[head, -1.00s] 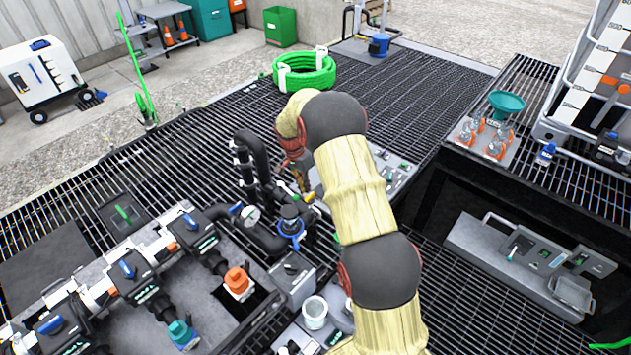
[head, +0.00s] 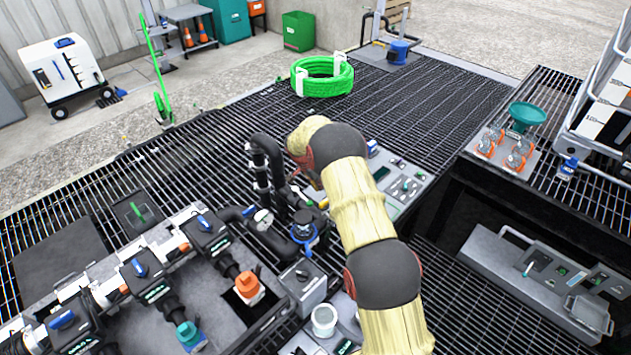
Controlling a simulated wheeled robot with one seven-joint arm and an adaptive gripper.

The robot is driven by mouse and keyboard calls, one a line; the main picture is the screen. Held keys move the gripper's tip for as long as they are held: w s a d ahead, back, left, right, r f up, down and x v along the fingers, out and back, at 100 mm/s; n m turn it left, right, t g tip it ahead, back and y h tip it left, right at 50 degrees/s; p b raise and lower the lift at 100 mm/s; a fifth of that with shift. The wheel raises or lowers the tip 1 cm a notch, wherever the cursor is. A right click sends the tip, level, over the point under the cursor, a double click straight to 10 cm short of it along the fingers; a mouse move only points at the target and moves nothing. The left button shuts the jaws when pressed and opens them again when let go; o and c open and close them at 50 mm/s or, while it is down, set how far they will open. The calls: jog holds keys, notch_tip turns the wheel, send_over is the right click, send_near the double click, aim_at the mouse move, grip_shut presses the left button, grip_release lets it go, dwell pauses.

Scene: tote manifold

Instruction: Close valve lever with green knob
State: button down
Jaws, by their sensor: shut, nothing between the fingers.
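A short green handle (head: 137,212) stands on a dark square plate at the left, behind the valve manifold; I cannot tell if it is the valve lever with the green knob. Valve bodies with blue handles (head: 140,265) line the grey manifold at the lower left. A control panel (head: 412,188) with small levers and knobs, some green, lies right of my arm, partly covered by it. My arm reaches from the bottom centre up and bends over near the black pipes. My gripper is hidden behind my own arm links, so its contact with anything cannot be seen.
Black upright pipes (head: 262,165) and a gauge (head: 264,220) stand left of my arm. An orange cap (head: 248,288) and a teal cap (head: 188,335) sit on the manifold's front. A grey console (head: 540,280) is at the right. The grating behind, near the green hose coil (head: 322,82), is open.

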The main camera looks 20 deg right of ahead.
aim_at(302, 197)
jog(key=shift+s+a+f, duration=0.15)
jog(key=shift+s+a, duration=0.05)
jog(key=shift+a, duration=0.4)
jog(key=shift+s+a+f, duration=0.15)
jog(key=shift+a, duration=0.5)
jog(key=shift+s+a+f, duration=0.15)
jog(key=shift+s+a, duration=0.05)
jog(key=shift+a, duration=0.4)
